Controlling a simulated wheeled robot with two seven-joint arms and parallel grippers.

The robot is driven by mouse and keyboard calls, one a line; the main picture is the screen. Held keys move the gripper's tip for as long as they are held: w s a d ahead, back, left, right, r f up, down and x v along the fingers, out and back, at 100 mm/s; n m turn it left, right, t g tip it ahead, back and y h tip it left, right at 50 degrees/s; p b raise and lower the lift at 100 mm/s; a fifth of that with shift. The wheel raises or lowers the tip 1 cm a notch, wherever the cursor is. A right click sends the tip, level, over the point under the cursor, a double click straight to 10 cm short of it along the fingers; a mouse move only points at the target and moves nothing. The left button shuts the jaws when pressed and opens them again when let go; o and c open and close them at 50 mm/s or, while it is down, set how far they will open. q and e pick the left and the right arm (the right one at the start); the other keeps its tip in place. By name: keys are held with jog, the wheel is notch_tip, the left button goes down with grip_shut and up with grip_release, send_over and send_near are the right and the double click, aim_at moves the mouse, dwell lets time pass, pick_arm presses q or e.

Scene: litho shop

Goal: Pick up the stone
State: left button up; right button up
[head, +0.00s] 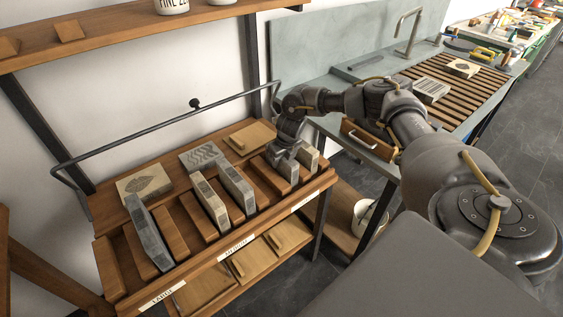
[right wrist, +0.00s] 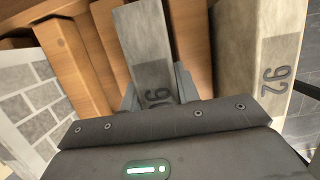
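My right gripper (head: 285,153) is down at the right end of the slotted wooden rack. In the right wrist view, its two fingers (right wrist: 157,92) stand on either side of a narrow grey stone (right wrist: 146,38) with a partly hidden number. I cannot tell whether they press on it. A paler stone marked 92 (right wrist: 278,60) stands to the right there. A stone with a grey block pattern (right wrist: 38,105) is at the left. In the head view, a pale stone (head: 308,157) stands just right of the gripper. My left gripper is out of view.
More stones stand in the rack, including a large grey one (head: 149,232) and two mid-rack ones (head: 210,200) (head: 238,187). Wooden dividers (head: 199,217) separate them. Flat stones lie behind. A metal rail (head: 165,128) crosses above. A sink bench with a slatted top (head: 455,95) stands right.

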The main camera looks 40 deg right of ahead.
grip_shut()
dwell(0.9)
jog(key=shift+w+r, duration=0.1)
jog(key=shift+w, duration=0.1)
